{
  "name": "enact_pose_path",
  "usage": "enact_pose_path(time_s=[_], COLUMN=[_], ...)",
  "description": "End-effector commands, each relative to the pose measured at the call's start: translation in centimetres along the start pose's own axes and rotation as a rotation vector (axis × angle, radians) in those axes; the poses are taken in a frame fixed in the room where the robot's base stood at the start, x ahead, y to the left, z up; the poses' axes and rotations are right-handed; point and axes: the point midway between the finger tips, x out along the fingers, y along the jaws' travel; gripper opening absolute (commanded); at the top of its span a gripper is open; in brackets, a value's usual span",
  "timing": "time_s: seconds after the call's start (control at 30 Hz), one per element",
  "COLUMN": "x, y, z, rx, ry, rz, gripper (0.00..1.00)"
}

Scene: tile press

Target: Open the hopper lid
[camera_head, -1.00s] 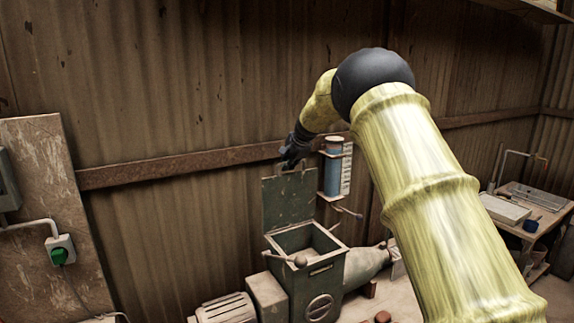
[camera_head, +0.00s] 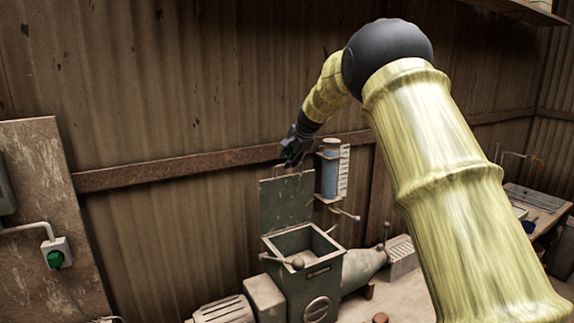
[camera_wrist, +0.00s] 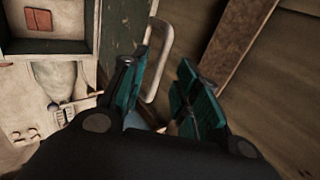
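The green hopper lid (camera_head: 286,203) stands upright at the back of the hopper (camera_head: 309,283), and the hopper's mouth is uncovered. A metal handle sits on the lid's top edge; it shows as a pale loop (camera_wrist: 163,45) in the wrist view. My gripper (camera_head: 290,163) is at the lid's top edge, close to the handle. In the wrist view, the teal fingers of my gripper (camera_wrist: 168,75) are apart with a gap between them. The handle lies close beside the left finger; I cannot tell whether they touch.
A blue cylinder in a wall bracket (camera_head: 331,172) is just right of my gripper. A corrugated wall (camera_head: 180,90) with a rusty rail (camera_head: 180,171) stands close behind the lid. A ball-ended lever (camera_head: 297,264) is at the hopper's front. A green-knobbed switch (camera_head: 56,259) is at left.

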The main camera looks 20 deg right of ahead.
Motion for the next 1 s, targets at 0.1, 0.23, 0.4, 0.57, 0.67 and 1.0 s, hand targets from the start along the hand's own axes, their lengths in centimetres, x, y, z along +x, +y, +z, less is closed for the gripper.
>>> enact_pose_path(time_s=[0.1, 0.23, 0.4, 0.57, 0.67, 1.0], x=[-2.1, -4.0, -5.8, -6.7, -6.8, -6.8], y=[0.0, 0.0, 0.1, 0.1, 0.1, 0.1], z=[0.0, 0.0, -0.1, -0.1, -0.1, -0.1], rx=[0.000, 0.001, 0.002, 0.001, 0.001, 0.001], ry=[0.000, -0.001, 0.000, 0.000, 0.000, 0.000], rz=[-0.001, 0.000, 0.000, 0.000, 0.000, 0.001], gripper=[0.31, 0.31, 0.31, 0.31, 0.31, 0.31])
